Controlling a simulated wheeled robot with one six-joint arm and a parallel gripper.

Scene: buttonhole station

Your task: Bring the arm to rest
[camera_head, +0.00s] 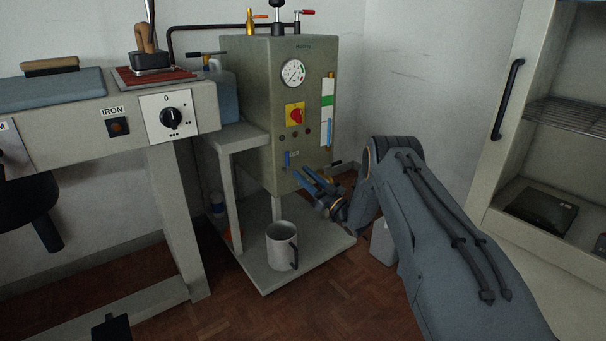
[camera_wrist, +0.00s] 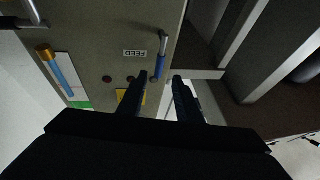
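My gripper (camera_head: 302,174) is in front of the lower part of the green-grey boiler cabinet (camera_head: 258,120), with its two fingers apart. In the wrist view the fingers of my gripper (camera_wrist: 160,76) also stand apart with nothing held between them. A blue-handled lever (camera_wrist: 161,52), beside a label that seems to read FEED, shows just past the fingertips, in line with the gap; I cannot tell how far it is from them. The blue lever (camera_head: 287,160) also shows in the head view near the fingertips. My arm is bent, reaching in from the lower right.
A grey mug (camera_head: 282,246) stands on the low shelf (camera_head: 262,274) below the boiler. A bench with an iron switch (camera_head: 118,126) and dial (camera_head: 171,118) is at left. An open cabinet (camera_head: 558,120) stands at right. A light grey bin (camera_head: 383,243) is behind my arm.

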